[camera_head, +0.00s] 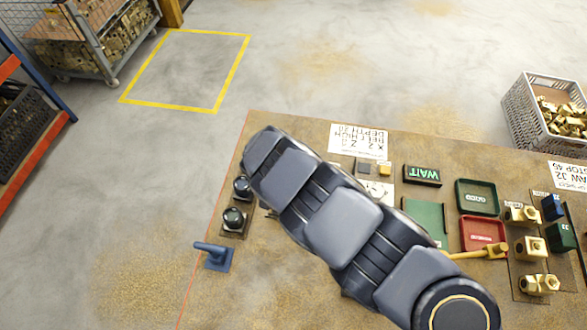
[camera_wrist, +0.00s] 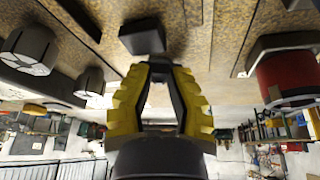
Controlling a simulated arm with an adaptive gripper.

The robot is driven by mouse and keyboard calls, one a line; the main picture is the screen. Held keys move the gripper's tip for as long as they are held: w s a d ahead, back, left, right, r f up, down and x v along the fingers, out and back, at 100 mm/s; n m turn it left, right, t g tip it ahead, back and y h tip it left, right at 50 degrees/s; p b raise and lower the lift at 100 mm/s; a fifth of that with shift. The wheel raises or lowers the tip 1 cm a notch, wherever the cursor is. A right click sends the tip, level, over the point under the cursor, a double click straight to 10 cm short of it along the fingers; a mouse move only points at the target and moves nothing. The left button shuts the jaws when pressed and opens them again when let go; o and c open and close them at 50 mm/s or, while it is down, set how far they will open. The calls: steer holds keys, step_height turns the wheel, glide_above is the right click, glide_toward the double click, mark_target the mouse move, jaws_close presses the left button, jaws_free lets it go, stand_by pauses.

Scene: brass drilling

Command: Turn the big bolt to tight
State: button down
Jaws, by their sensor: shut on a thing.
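Two dark hex-headed bolts with pale lines on their heads show at the left of the wrist view. The nearer one (camera_wrist: 32,48) looks bigger; the other (camera_wrist: 90,82) is smaller in the picture. I cannot tell by how much distance causes this. In the head view two dark round heads, one (camera_head: 242,186) behind the other (camera_head: 233,218), sit on plates at the bench's left side. My gripper (camera_wrist: 162,70) has yellow ridged fingers shut on a dark block-ended piece (camera_wrist: 142,37). The bolts stand apart from the fingers. My arm hides the gripper in the head view.
A red cylinder (camera_wrist: 288,78) stands right of the fingers. A blue handled piece (camera_head: 213,256) lies at the bench's left edge. Green (camera_head: 477,197) and red (camera_head: 483,233) trays, a WAIT display (camera_head: 422,175) and brass fittings (camera_head: 529,248) are on the right.

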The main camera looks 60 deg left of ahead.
steer(key=shift+m, duration=0.6)
steer(key=shift+f+h, duration=0.1)
steer(key=shift+h, duration=0.2)
steer(key=c, duration=0.9)
jaws_free()
steer(key=shift+o, duration=0.2)
steer(key=shift+v, duration=3.85)
